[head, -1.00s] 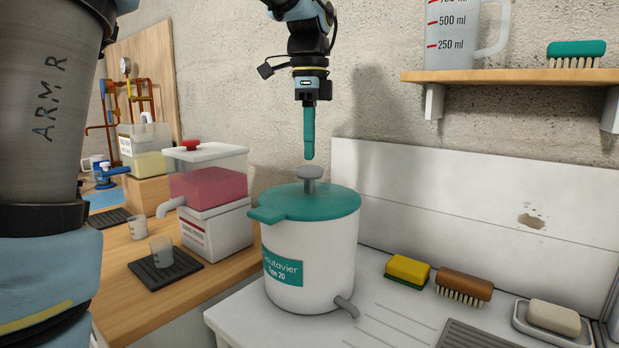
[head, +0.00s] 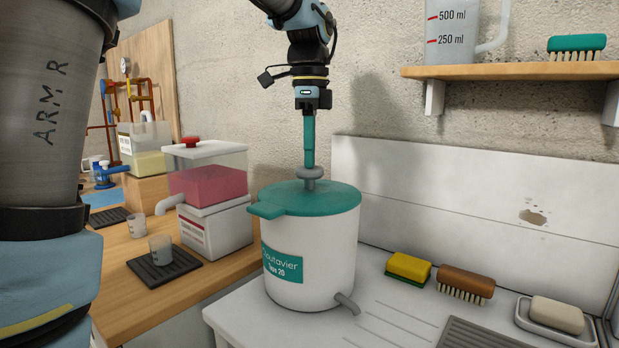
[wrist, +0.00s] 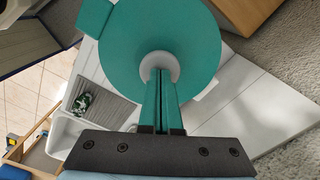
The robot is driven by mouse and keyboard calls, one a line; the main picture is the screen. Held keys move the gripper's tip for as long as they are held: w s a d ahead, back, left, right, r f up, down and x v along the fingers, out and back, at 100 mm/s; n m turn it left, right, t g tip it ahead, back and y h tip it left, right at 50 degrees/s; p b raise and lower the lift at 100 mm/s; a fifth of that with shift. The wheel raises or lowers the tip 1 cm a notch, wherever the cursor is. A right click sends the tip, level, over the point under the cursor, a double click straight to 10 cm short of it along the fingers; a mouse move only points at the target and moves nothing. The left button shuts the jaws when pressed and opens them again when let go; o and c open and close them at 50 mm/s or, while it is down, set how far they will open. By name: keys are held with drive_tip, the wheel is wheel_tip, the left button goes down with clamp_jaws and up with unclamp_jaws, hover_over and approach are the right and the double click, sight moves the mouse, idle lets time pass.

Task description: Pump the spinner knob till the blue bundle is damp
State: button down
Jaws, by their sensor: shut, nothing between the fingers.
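The spinner is a white tub (head: 310,255) with a teal lid (head: 325,200) and a small spout low at its front right. Its grey knob (head: 309,173) stands at the middle of the lid. My gripper (head: 309,166) points straight down with its teal fingers shut, and the tips are at the top of the knob. In the wrist view the shut fingers (wrist: 162,75) reach the pale knob (wrist: 158,62) over the lid (wrist: 125,35). The blue bundle is not visible; the closed lid hides the tub's inside.
A yellow sponge (head: 409,268), a brown brush (head: 466,283) and a soap dish (head: 550,318) lie right of the tub. A dispenser with pink liquid (head: 208,185) stands to the left. A shelf (head: 520,71) juts from the wall at upper right.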

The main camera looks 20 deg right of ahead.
drive_tip(key=shift+f+b, duration=0.55)
drive_tip(key=shift+f, duration=0.75)
wheel_tip(320, 180, up, 8)
drive_tip(key=p, duration=0.7)
drive_tip(key=shift+p, duration=0.4)
drive_tip(key=shift+f, duration=0.1)
drive_tip(key=n+p, duration=0.2)
drive_tip(key=n, duration=0.1)
drive_tip(key=f+n+p, duration=0.1)
drive_tip(key=n, duration=0.2)
drive_tip(key=shift+p, duration=0.4)
drive_tip(key=shift+f+b, duration=0.3)
drive_tip(key=shift+f, duration=0.6)
